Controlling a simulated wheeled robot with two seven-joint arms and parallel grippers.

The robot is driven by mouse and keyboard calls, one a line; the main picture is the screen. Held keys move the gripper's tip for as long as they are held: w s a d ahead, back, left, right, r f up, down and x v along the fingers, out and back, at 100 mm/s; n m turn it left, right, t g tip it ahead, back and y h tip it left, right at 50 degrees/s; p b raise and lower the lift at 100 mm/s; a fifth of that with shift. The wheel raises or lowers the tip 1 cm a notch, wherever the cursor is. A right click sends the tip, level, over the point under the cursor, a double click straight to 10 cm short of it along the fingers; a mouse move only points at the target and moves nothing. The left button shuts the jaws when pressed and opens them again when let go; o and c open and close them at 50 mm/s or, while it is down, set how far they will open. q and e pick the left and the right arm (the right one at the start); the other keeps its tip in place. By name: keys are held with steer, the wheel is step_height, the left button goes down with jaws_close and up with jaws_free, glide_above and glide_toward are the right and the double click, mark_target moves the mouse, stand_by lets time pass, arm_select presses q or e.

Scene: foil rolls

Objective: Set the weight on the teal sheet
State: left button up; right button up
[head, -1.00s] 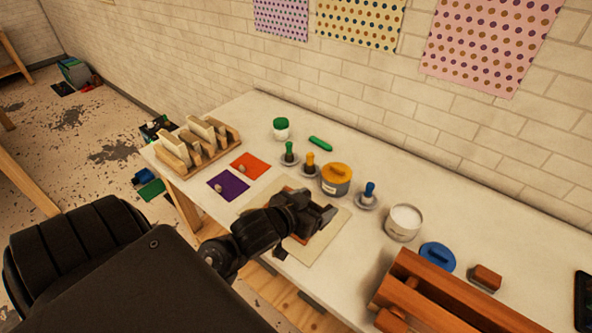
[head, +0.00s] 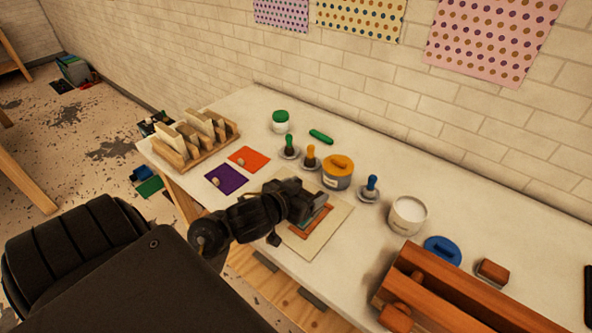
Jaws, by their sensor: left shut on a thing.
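My left gripper (head: 318,203) is over the cream board (head: 335,238) at the table's front edge. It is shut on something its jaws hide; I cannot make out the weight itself. Just below the jaws a strip of the teal sheet (head: 318,216) shows inside a brown-orange frame (head: 305,234) on the board. The gripper and wrist cover most of that sheet, and I cannot tell whether the held thing touches it. My right gripper is not in view.
A purple sheet (head: 232,182) and an orange sheet (head: 258,155), each with a small pale piece on it, lie left of the board. Behind are an orange-lidded tin (head: 338,176) and knobbed stamps. A white tub (head: 407,215) and a wooden apparatus (head: 450,290) stand right.

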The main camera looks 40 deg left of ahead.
arm_select(q)
steer(key=w+a+b, duration=0.1)
steer(key=a+f+b, duration=0.1)
steer(key=b, duration=0.1)
steer(key=shift+w+a+f, duration=0.25)
steer(key=shift+w, duration=0.15)
steer(key=w+a+f+b, duration=0.1)
steer(key=f, duration=0.1)
steer(key=w+a+f+b, duration=0.1)
steer(key=a+b, duration=0.1)
steer(key=w+a+f+b, duration=0.2)
steer(key=shift+f, duration=0.3)
steer(key=f+b, duration=0.3)
steer(key=shift+w+a+f, duration=0.25)
steer(key=shift+a+f, duration=0.05)
steer(key=shift+f, duration=0.2)
steer(key=shift+f+b, duration=0.15)
steer(key=shift+b, duration=0.15)
steer(key=o, duration=1.9)
steer(key=shift+s, duration=0.1)
